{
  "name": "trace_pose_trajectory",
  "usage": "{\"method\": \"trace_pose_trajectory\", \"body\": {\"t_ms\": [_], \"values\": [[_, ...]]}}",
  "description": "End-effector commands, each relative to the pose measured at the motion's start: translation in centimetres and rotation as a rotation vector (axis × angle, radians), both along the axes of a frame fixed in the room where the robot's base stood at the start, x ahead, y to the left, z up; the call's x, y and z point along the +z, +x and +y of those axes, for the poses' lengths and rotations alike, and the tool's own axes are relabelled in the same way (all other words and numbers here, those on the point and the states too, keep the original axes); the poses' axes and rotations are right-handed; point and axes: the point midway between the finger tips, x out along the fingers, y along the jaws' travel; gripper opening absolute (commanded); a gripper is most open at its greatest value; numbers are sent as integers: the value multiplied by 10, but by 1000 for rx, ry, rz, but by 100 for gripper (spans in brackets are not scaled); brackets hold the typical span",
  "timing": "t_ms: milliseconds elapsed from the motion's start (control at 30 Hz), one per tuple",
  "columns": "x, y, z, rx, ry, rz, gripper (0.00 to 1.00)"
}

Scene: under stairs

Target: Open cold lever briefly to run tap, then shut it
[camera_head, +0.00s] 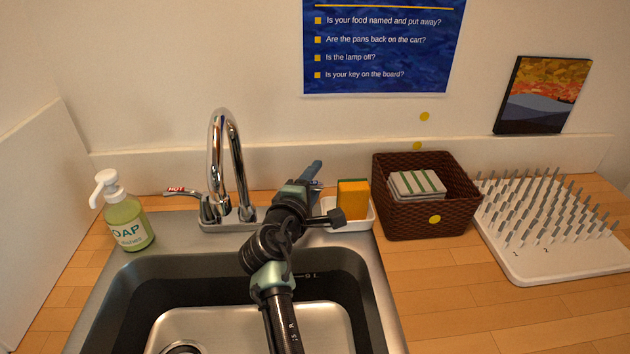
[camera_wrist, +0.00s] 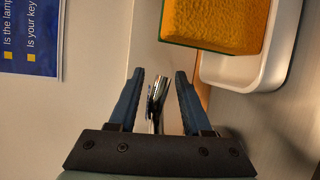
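The chrome tap (camera_head: 226,165) stands behind the sink with its spout arched over the basin. No water shows below the spout. Its hot lever (camera_head: 184,192), with a red HOT label, points left. The cold lever's side of the tap is mostly hidden behind my arm in the head view. My gripper (camera_head: 312,172) reaches to the right of the tap. In the wrist view my gripper (camera_wrist: 160,74) is open, with blue fingers on either side of a narrow shiny metal piece (camera_wrist: 155,101), apparently the cold lever seen end-on. I cannot tell whether either finger touches it.
A yellow-orange sponge (camera_head: 352,199) sits in a white dish (camera_head: 360,223) close right of my gripper. A brown basket (camera_head: 404,221), a white peg rack (camera_head: 530,268) and a soap bottle (camera_head: 126,219) stand around the steel sink (camera_head: 120,300). The wall is close behind.

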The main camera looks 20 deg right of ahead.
Motion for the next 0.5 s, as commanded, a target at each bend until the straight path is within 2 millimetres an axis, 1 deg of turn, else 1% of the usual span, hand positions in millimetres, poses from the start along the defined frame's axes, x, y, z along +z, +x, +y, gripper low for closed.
{"method": "trace_pose_trajectory", "body": {"t_ms": [33,167,200,233,267,500], "values": [[0,0,0,0,0,0,39],[0,0,0,0,0,0,15],[0,0,0,0,0,0,8],[0,0,0,0,0,0,3],[0,0,0,0,0,0,0],[0,0,0,0,0,0,0]]}}
